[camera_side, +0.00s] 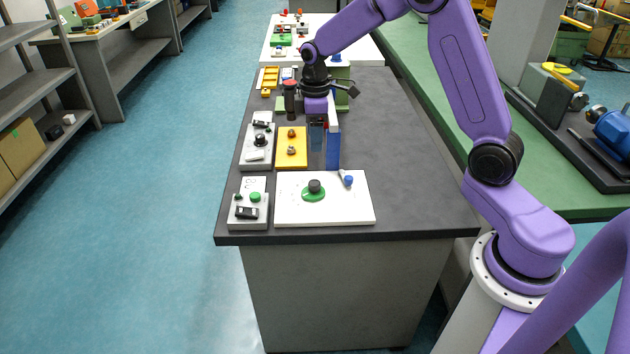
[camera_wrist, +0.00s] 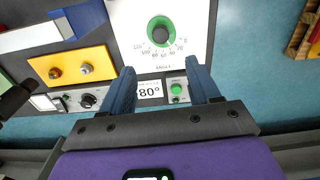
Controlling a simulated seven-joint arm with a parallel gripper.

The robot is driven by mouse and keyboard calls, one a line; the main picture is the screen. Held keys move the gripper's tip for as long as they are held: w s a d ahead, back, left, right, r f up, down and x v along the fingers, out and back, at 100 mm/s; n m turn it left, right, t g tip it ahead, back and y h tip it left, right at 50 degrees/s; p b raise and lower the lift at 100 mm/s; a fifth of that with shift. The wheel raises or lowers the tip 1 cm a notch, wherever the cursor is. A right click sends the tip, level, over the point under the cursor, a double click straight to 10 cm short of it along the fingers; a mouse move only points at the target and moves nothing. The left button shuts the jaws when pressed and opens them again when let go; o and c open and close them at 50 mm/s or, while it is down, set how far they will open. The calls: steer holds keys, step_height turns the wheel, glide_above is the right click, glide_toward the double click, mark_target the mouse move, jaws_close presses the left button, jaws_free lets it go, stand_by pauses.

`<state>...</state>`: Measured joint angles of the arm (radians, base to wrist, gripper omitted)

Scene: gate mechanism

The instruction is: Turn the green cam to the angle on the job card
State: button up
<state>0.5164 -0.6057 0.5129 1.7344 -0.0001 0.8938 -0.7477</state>
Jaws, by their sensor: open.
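The green cam (camera_side: 313,195) with a black knob lies on a white board at the front of the bench. In the wrist view the green cam (camera_wrist: 151,27) sits above a printed scale marked ANGLE; its exact reading is too small to tell. The job card (camera_wrist: 149,90) reads 80° and lies below the board in that view. My gripper (camera_side: 318,150) hangs behind the board, apart from the cam. In the wrist view my gripper (camera_wrist: 165,78) is open and empty, its two blue fingers on either side of the card in the picture.
A blue-and-white block (camera_side: 333,146) stands close beside my gripper. A yellow plate (camera_side: 291,160) with two knobs lies left of it. A grey control box (camera_side: 240,222) with a green button (camera_side: 255,197) is left of the board. The bench right of the board is clear.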

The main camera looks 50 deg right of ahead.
mark_target(315, 183)
step_height(315, 183, down, 15)
steer(key=shift+r, duration=0.1)
stand_by(0.3)
steer(key=c, duration=1)
steer(key=shift+c, duration=0.2)
steer(key=shift+m, duration=0.3)
steer(key=m, duration=0.4)
steer(key=shift+m, duration=0.3)
steer(key=shift+a+m, duration=0.1)
steer(key=shift+m, duration=2.1)
